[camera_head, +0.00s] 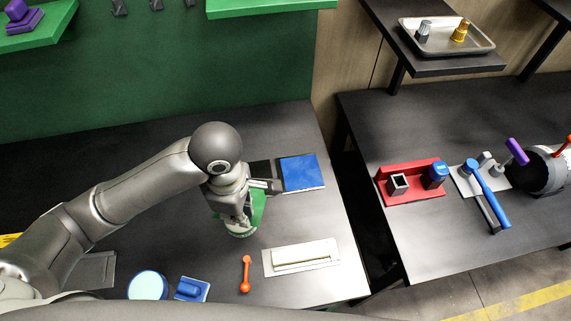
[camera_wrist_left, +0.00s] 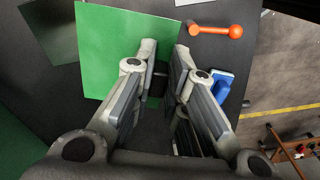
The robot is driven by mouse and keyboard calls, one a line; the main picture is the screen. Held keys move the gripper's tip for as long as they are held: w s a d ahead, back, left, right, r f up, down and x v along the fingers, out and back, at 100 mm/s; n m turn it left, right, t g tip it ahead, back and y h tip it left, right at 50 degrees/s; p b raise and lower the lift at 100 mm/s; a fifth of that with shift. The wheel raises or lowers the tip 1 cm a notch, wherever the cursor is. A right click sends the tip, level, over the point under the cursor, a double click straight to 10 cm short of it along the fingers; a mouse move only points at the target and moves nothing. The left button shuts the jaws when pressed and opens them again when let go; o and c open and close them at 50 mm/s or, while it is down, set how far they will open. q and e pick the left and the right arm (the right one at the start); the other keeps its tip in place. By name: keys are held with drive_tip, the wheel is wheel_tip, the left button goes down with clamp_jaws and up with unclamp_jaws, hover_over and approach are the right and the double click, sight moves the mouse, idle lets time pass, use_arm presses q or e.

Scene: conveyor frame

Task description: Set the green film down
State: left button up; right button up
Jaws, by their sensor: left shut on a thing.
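The green film (camera_wrist_left: 105,45) is a flat, thin sheet. In the wrist view it spreads out from the fingers of my left gripper (camera_wrist_left: 163,72) toward the upper left, above the dark table. In the head view the left gripper (camera_head: 241,227) points down over the middle of the near table, and only part of the film (camera_head: 259,206) shows beside it. The left gripper is shut on the film. The arm and gripper hide much of the film in the head view, and I cannot tell how high above the table it is. My right gripper is out of view.
On the dark table (camera_head: 225,275) lie a blue square (camera_head: 302,173), a white sealer-like bar (camera_head: 301,256), an orange handle (camera_head: 246,273), a blue block (camera_head: 192,289) and a light blue round lid (camera_head: 148,286). A gap separates the right table (camera_head: 445,240), with a red holder (camera_head: 415,197).

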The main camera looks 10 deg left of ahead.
use_arm(q)
drive_tip(key=shift+w+d, duration=0.15)
drive_tip(key=shift+w, duration=0.1)
drive_tip(key=w, duration=0.2)
drive_tip(key=w+f, duration=0.1)
drive_tip(key=w+a+f, duration=0.1)
drive_tip(key=w, duration=0.1)
drive_tip(key=shift+w+f, duration=0.15)
drive_tip(key=shift+w, duration=0.15)
drive_tip(key=w+f, duration=0.4)
drive_tip(key=w+f+p, duration=0.1)
drive_tip(key=w+f, duration=0.1)
drive_tip(key=shift+w+a, duration=0.25)
drive_tip(key=shift+w, duration=0.15)
drive_tip(key=shift+w+a+f, duration=0.1)
drive_tip(key=shift+w+f, duration=0.4)
drive_tip(key=shift+f, duration=0.15)
wheel_tip(320, 180, down, 3)
drive_tip(key=shift+f, duration=0.1)
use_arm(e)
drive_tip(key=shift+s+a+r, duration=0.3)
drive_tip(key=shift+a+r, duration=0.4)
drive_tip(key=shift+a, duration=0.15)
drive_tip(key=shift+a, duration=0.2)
